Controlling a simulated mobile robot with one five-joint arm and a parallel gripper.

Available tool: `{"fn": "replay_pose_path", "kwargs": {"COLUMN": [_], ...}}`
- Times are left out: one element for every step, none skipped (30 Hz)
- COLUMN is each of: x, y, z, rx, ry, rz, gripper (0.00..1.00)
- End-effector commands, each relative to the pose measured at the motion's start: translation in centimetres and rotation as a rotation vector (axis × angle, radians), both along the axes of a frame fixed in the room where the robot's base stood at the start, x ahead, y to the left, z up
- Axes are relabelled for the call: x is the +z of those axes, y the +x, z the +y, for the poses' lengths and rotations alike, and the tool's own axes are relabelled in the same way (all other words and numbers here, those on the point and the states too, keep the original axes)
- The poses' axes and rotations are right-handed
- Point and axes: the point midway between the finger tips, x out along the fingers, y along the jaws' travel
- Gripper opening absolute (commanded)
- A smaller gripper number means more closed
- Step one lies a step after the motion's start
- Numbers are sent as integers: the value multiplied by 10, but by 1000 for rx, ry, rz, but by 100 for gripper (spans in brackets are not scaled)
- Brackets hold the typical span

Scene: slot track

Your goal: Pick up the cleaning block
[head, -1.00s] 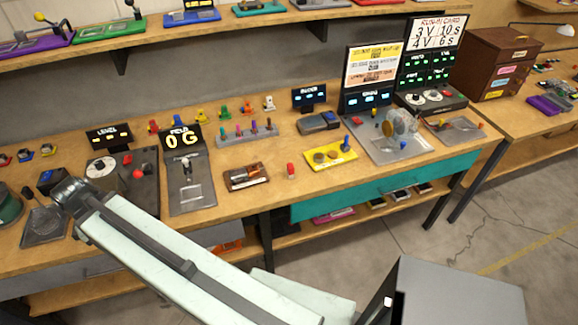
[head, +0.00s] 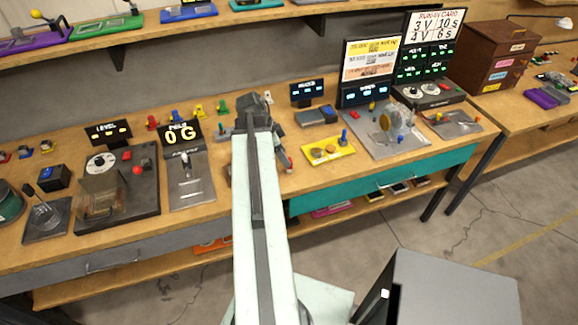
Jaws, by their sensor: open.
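My gripper (head: 280,152) is at the far end of my raised arm, over the middle of the bench. Most of it is hidden behind my own arm, and only a dark part shows at the right, close to a small red item (head: 289,163). I see nothing held in it. I cannot make out the cleaning block for certain. A brown tray (head: 228,174) with small pieces stood just left of the red item earlier. Now my arm covers nearly all of it, with only a sliver of its left edge showing.
Left of my arm stand the field gauge (head: 183,136) with its grey plate and a dark station with a red knob (head: 137,170). To the right are a yellow tray (head: 330,150) and a grey plate with a clear wheel (head: 398,125). A shelf (head: 110,50) runs above.

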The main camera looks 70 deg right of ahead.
Motion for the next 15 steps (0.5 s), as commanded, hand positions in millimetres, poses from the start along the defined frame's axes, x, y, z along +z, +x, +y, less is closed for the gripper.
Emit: {"fn": "replay_pose_path", "kwargs": {"x": [-13, -15, -16, -15, -14, -14, -16, -19, -25, -29, -35, -42, -47, -53, -59], "y": [-2, -3, -3, -3, -3, -3, -4, -4, -5, -6, -8, -9, -11, -12, -14], "z": [-2, -2, -3, -3, -3, -3, -3, -4, -5, -6, -7, -8, -10, -11, -12], "rx": [0, 0, 1, 1, 2, 2, 2, 2, 3, 3, 3, 3, 3, 3, 3], "ry": [0, 0, 0, 0, 1, 1, 1, 1, 2, 2, 2, 2, 2, 2, 2], "rz": [0, 0, 0, 0, 0, 0, 0, 0, 0, 0, 0, 0, 0, 0, 0], "gripper": [55, 55, 55, 55, 55, 55, 55, 55, 55, 55, 55, 55, 55, 55, 55]}}
